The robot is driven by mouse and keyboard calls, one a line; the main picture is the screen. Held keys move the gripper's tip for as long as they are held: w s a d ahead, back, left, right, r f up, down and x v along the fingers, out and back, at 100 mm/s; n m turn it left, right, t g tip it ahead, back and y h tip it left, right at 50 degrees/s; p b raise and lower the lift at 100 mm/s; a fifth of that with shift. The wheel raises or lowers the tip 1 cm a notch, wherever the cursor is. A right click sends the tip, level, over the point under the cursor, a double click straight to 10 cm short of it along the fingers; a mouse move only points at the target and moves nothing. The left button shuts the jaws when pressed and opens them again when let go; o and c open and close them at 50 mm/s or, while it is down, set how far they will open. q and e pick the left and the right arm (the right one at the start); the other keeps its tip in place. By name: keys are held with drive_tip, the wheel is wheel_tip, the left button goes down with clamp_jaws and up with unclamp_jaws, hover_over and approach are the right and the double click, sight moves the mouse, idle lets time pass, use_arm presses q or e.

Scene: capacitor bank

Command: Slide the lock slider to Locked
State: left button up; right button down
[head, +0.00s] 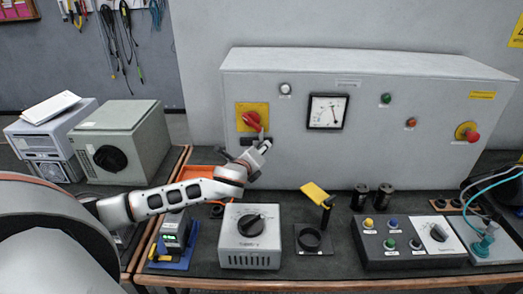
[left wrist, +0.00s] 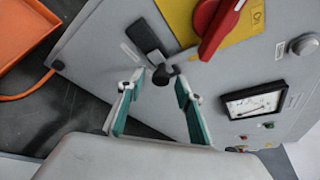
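The grey cabinet (head: 360,160) carries a red rotary handle (head: 252,120) on a yellow plate. Just below the plate is the lock slider, a dark bar (left wrist: 147,37) with a black knob (left wrist: 163,75) in the left wrist view. In the head view the slider (head: 249,141) is partly covered by my gripper, and its label cannot be read. My left gripper (head: 262,148) is at the cabinet face. In the left wrist view it (left wrist: 158,88) is open, its teal-padded fingers on either side of the knob. Contact cannot be told. My right gripper is out of view.
A dial meter (head: 327,111) and a red emergency button (head: 467,133) are on the cabinet. On the bench stand a grey box with a black knob (head: 229,247), a yellow-topped stand (head: 316,194) and a button panel (head: 400,260). An orange tray (left wrist: 25,40) lies beside the cabinet.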

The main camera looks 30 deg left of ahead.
use_arm(q)
drive_tip(key=shift+w+a+f, duration=0.15)
drive_tip(key=shift+w+a, duration=0.05)
drive_tip(key=shift+w, duration=0.5)
drive_tip(key=shift+w+f, duration=0.1)
drive_tip(key=shift+w, duration=0.1)
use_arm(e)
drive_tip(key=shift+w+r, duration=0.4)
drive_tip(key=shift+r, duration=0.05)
